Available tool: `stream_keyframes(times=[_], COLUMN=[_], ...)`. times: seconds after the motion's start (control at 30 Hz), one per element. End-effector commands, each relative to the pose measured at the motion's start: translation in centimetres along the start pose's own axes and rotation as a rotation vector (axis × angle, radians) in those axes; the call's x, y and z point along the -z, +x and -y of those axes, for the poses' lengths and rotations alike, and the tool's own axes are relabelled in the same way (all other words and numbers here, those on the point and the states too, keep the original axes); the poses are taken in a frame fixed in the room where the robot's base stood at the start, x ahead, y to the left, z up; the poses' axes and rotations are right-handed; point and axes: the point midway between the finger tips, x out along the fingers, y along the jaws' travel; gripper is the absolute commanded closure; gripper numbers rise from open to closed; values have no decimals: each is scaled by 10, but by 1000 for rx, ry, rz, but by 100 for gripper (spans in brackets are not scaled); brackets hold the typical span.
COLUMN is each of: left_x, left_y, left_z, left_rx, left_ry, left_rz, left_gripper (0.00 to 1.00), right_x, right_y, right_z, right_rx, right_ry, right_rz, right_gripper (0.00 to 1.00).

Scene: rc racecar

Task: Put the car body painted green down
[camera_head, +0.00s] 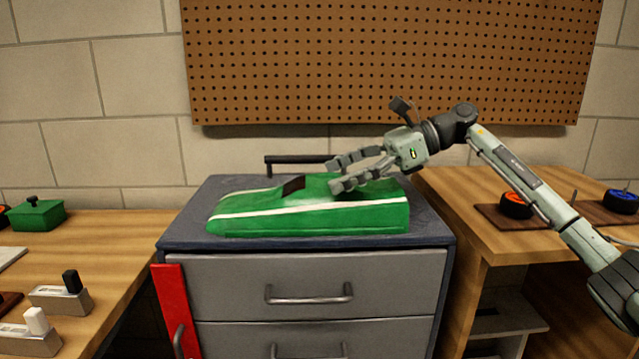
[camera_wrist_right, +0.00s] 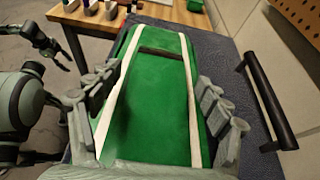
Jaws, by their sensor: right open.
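The green car body (camera_head: 300,214) with white stripes and a dark cockpit slot lies flat on the dark top of the grey drawer cabinet (camera_head: 190,225). It also shows in the right wrist view (camera_wrist_right: 155,85), between my fingers. My right gripper (camera_head: 336,175) is open over the rear part of the body. In the right wrist view its fingers (camera_wrist_right: 160,95) stand spread, one set along each side of the body; I cannot tell whether they touch it. A dark gripper, seemingly my left one (camera_wrist_right: 45,40), shows at that view's upper left; its opening is unclear.
A black handle (camera_head: 296,160) stands at the cabinet's back edge. The left bench holds a green box (camera_head: 36,216) and small grey blocks with black and white tops. The right bench holds a wooden board with wheels (camera_head: 516,205). A pegboard (camera_head: 390,60) hangs behind.

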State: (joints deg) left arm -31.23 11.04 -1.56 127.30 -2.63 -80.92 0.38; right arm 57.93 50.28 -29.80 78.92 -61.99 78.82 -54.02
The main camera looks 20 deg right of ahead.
Motion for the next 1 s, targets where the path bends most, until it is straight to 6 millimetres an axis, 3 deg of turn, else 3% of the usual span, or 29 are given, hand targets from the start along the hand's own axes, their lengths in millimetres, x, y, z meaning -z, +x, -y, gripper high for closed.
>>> stream_keyframes(times=[0.2, 0.4, 1.0], left_x=[10, 8, 7], left_y=[-18, -21, -21], left_z=[1, 1, 1], left_rx=[3, 2, 3], left_ry=[-7, -9, -10], left_rz=[-34, -28, -27], left_gripper=[48, 48, 48], right_x=[0, 0, 0], right_y=[-47, -70, -75], right_z=[0, 0, 0], right_rx=[2, 0, -1], right_ry=[-1, -1, -1], right_rz=[0, 1, 0], right_gripper=[22, 22, 22])
